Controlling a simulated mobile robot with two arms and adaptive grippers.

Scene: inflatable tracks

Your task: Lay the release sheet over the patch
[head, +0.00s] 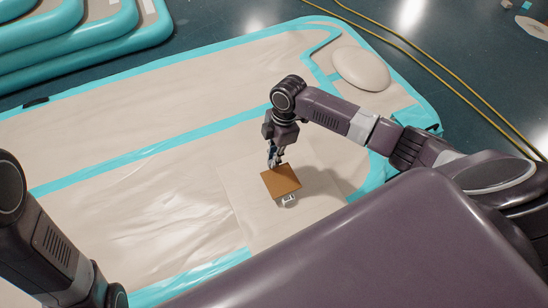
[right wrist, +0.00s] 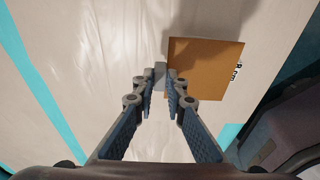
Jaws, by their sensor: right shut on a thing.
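The brown square sheet (head: 281,181), which I take to be the release sheet, is over a paler beige square (head: 246,207) on the inflatable track. That paler square may be the patch; its outline is faint. My right gripper (head: 273,163) is at the sheet's far edge. In the right wrist view, my right gripper (right wrist: 160,92) is closed on a small grey tab (right wrist: 160,74) beside the brown sheet (right wrist: 205,66). I cannot tell whether the sheet touches the surface. My left arm shows at lower left, its gripper out of view.
The beige inflatable track (head: 130,200) with turquoise bands spreads widely, mostly clear on the left. A beige oval cushion (head: 361,68) lies at upper right. Stacked turquoise inflatables (head: 90,45) stand at upper left. A yellow cable (head: 430,70) crosses the dark floor.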

